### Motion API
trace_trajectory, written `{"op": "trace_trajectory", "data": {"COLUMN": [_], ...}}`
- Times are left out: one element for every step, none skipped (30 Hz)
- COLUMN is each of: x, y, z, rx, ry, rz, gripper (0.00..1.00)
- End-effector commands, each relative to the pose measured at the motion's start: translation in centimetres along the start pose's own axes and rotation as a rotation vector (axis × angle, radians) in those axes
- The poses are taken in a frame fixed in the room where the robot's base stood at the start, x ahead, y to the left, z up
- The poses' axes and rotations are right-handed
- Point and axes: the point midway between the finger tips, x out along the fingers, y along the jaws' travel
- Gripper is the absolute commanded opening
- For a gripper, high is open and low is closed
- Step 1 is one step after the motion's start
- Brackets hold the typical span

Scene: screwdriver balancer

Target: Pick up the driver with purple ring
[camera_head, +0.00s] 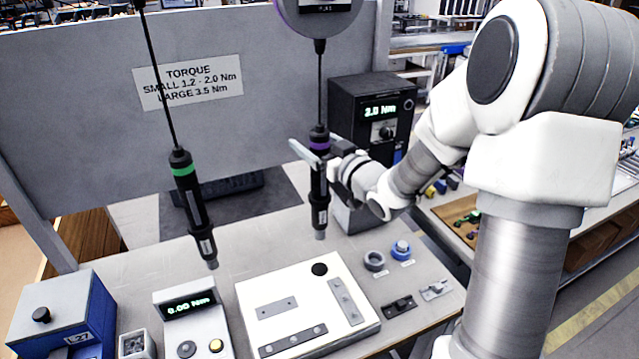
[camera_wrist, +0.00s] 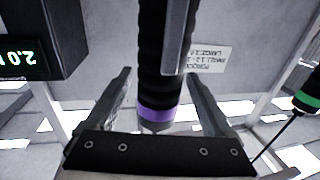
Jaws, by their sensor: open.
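The driver with the purple ring (camera_head: 319,192) hangs upright from a cable under a round balancer (camera_head: 318,18) in the head view. Its body is black, with the purple band near the top. My gripper (camera_head: 308,153) is at the height of this band. In the wrist view, the same driver (camera_wrist: 150,60) runs between the two spread fingers of my gripper (camera_wrist: 160,78), with the purple ring near the gripper's base. The fingers are open, with gaps visible beside the driver. A second driver with a green ring (camera_head: 192,205) hangs tilted to the left, away from my gripper.
A grey panel with a torque sign (camera_head: 190,82) stands behind. A black box with a green display (camera_head: 372,110) is just behind my gripper. Below are a white fixture plate (camera_head: 262,290), a torque meter (camera_head: 190,325) and a blue box (camera_head: 65,315).

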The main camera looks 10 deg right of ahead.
Motion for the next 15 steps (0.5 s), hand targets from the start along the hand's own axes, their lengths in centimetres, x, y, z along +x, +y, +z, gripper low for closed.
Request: {"op": "trace_trajectory", "data": {"x": [0.63,0.86,1.10,1.23,1.31,1.35,1.36,1.35,1.33,1.33,1.32,1.31,1.31,1.31,1.30], "y": [0.04,0.06,0.07,0.08,0.09,0.09,0.10,0.10,0.10,0.10,0.10,0.10,0.10,0.10,0.10], "z": [0.02,0.04,0.06,0.07,0.08,0.10,0.11,0.12,0.12,0.12,0.12,0.12,0.12,0.12,0.12], "rx": [0.001,0.002,0.001,0.001,0.001,0.001,0.001,0.001,0.001,0.001,0.001,0.001,0.001,0.001,0.001], "ry": [-0.001,-0.002,-0.002,-0.001,-0.001,-0.001,-0.001,-0.001,-0.001,-0.001,-0.001,-0.001,-0.001,-0.001,-0.001], "rz": [0.000,0.001,0.002,0.002,0.002,0.002,0.002,0.002,0.002,0.002,0.002,0.002,0.002,0.002,0.002], "gripper": [0.86,0.86,0.86,0.86,0.86,0.86,0.86,0.86,0.86,0.86,0.86,0.79,0.74,0.69,0.61]}}
